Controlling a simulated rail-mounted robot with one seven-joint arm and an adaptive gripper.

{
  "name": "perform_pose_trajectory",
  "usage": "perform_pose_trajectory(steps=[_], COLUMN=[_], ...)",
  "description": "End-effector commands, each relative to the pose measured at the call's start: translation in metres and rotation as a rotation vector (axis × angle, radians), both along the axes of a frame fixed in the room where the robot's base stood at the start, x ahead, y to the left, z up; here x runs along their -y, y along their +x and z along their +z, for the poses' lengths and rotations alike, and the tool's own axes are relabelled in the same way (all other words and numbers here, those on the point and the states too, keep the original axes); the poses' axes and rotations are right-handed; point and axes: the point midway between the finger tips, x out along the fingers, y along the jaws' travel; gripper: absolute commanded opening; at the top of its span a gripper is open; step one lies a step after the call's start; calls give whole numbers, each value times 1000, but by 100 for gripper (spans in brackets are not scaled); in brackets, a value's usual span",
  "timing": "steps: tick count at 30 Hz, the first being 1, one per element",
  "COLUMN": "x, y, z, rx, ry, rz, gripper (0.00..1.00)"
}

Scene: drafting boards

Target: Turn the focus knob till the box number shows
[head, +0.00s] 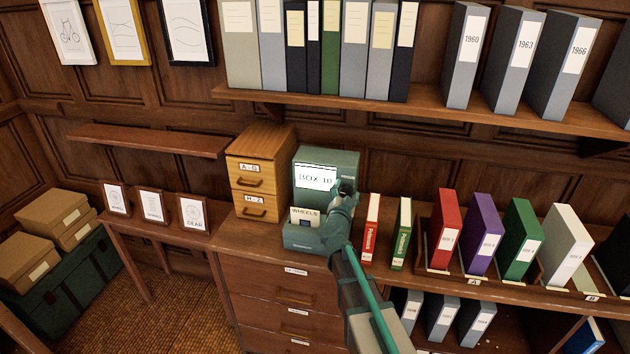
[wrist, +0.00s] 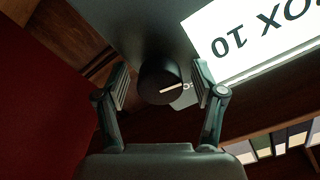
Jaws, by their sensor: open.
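A green-grey reader box (head: 341,160) stands on the wooden cabinet, with a lit white screen (head: 316,177) that reads "BOX 10". In the wrist view the screen (wrist: 262,38) is upside down and partly cut off, showing "OX 10". The black round focus knob (wrist: 160,82) has a pale pointer line aimed right and slightly up in the wrist view. My gripper (wrist: 159,84) is open, with one finger on each side of the knob and visible gaps between. In the head view my gripper (head: 346,188) is at the box's right front and hides the knob.
A "WHEELS" card (head: 304,217) stands at the box's front. A small wooden drawer unit (head: 261,172) is close on the left. A red book (head: 371,229) and a green book (head: 402,233) stand right of my arm. A shelf of binders (head: 420,97) runs above.

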Motion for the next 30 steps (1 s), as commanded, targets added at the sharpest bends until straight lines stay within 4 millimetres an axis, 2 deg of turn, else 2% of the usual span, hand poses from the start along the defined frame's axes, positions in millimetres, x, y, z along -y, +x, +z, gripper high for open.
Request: perform_pose_trajectory(steps=[5,24,30], x=[-3,-25,-29], y=[-10,-75,-86], z=[0,0,0], rx=[0,1,0], ry=[0,0,0], rz=[0,1,0], gripper=[69,69,69])
